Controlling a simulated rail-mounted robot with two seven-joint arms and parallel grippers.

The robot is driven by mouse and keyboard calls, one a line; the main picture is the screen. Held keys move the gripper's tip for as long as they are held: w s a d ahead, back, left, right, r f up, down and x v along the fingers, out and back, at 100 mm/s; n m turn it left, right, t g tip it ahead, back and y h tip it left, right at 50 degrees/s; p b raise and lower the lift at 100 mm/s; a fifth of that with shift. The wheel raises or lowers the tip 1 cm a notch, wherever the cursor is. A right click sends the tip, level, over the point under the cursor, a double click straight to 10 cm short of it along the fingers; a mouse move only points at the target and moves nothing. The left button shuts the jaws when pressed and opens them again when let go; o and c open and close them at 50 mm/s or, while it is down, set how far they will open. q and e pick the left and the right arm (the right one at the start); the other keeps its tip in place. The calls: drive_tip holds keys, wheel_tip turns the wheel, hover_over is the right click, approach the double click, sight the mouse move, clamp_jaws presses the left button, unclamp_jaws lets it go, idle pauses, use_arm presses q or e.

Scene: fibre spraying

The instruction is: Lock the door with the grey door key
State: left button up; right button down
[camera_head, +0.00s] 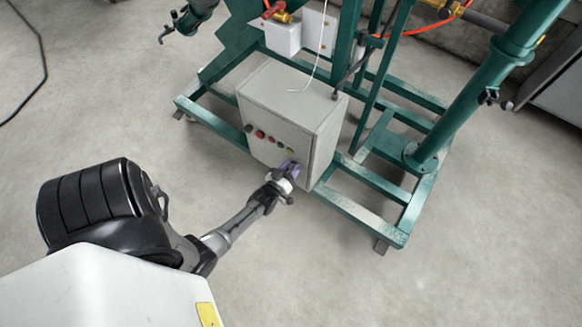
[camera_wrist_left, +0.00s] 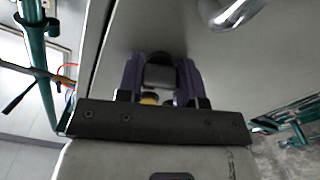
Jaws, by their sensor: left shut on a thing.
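The door is the front of a light grey control box (camera_head: 262,132) in the head view. My left gripper (camera_head: 291,167) is at the lower right of this front, close to it. In the left wrist view the purple fingers of my left gripper (camera_wrist_left: 161,72) are shut on the grey door key (camera_wrist_left: 160,78), whose dark grey head shows between them. The key's far end and the lock are hidden, so I cannot tell whether the key is in the lock. The door surface (camera_wrist_left: 155,25) fills the middle of this view. My right gripper is not in view.
Several coloured buttons (camera_head: 260,134) sit on the box front. A shiny metal handle (camera_wrist_left: 238,12) is near the gripper in the left wrist view. A green frame (camera_head: 362,213) surrounds the box, with posts at the right. The concrete floor in front is clear.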

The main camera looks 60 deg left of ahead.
use_arm(q)
drive_tip(key=shift+r+n+p, duration=0.1)
drive_tip(key=shift+n+p, duration=0.4)
drive_tip(key=shift+n, duration=0.6)
drive_tip(key=n, duration=0.3)
drive_tip(key=shift+n+p, duration=0.3)
drive_tip(key=n, duration=0.3)
drive_tip(key=shift+n, duration=0.3)
drive_tip(key=n, duration=0.3)
drive_tip(key=shift+n, duration=0.6)
drive_tip(key=o, duration=0.9)
